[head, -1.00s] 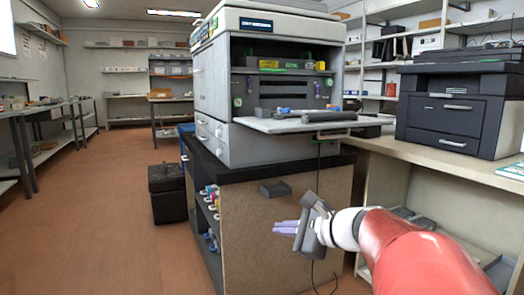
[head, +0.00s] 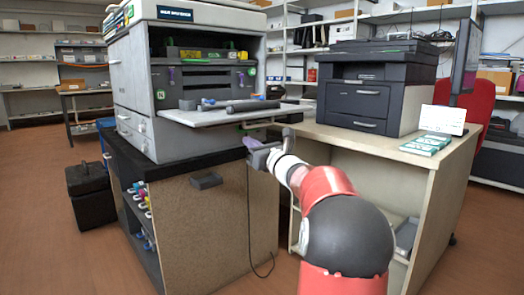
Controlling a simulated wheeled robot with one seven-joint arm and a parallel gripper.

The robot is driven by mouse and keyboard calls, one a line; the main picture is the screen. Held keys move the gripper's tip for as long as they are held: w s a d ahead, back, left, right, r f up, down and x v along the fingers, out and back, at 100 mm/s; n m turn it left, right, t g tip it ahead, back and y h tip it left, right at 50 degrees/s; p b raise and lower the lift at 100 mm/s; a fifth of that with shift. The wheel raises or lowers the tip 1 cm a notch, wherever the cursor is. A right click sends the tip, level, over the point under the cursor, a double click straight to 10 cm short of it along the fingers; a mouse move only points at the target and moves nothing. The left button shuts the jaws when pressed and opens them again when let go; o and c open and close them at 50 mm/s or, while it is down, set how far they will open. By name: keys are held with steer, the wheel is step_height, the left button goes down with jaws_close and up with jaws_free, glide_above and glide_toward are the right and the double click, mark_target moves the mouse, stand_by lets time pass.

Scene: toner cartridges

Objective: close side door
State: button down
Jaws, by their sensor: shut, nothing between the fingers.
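The large grey copier (head: 135,75) stands on a dark-topped cabinet. Its side door (head: 205,118) is open, folded down flat like a shelf, and the machine's inside shows above it. A dark cylinder (head: 252,106) and smaller dark parts lie on or just behind the door. A handle-like bar shows at the door's right front edge. My gripper (head: 254,148) is shut and empty, just below and in front of that edge. I cannot tell whether it touches the door.
A small dark tray (head: 206,181) sticks out from the cabinet side.

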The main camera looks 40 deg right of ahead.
mark_target(249, 127)
steer(key=shift+w+r+p, duration=0.2)
steer(key=shift+w+r, duration=0.05)
steer(key=shift+r, duration=0.85)
steer(key=shift+w+r+p, duration=0.2)
steer(key=shift+r, duration=0.85)
steer(key=shift+r, duration=0.15)
